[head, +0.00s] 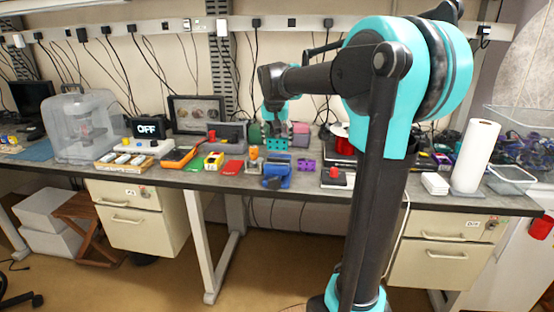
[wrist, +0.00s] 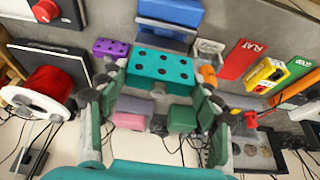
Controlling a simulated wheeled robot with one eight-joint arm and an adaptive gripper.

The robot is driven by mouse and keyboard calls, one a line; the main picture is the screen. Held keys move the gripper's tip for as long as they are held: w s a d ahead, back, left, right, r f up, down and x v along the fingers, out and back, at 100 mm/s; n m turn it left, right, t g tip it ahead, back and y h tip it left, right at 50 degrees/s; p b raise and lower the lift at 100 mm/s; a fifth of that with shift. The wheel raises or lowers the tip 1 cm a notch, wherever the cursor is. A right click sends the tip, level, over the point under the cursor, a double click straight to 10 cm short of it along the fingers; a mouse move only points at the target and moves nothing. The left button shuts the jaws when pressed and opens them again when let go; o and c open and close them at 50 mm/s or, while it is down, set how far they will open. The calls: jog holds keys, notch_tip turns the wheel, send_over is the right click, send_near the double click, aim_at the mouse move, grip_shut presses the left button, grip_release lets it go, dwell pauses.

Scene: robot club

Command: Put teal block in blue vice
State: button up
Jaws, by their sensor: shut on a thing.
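The teal block (wrist: 160,66), with dark round holes in its top, is held between the fingers of my gripper (wrist: 160,82) in the wrist view. My gripper is shut on it. In the head view the teal block (head: 275,143) hangs under my gripper (head: 274,131), behind the blue vice (head: 277,171). The blue vice sits near the front edge of the bench, and its jaw gap is hard to make out. In the wrist view the blue vice (wrist: 168,12) is at the top edge, partly cut off, apart from the block.
A purple block (head: 306,164) is to the right of the vice, an orange part (head: 253,153) to its left. A red-button box (head: 337,178) is at right. Little bench is free around the vice.

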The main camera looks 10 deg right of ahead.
aim_at(278, 158)
jog(key=shift+f, duration=3.95)
jog(key=shift+f, duration=0.1)
jog(key=o, duration=1.4)
jog(key=shift+c, duration=0.2)
jog(key=v, duration=1.2)
jog(key=s+d+f+n, duration=0.1)
jog(key=s+d+f, duration=0.1)
jog(key=s+f, duration=1.1)
jog(key=s+d+f+n+y, duration=0.1)
jog(key=s+d+f+n, duration=0.1)
jog(key=s+f, duration=1.1)
notch_tip(278, 158, down, 2)
jog(key=shift+d+f+n, duration=0.1)
jog(key=shift+d+n, duration=0.2)
jog(key=shift+d, duration=0.45)
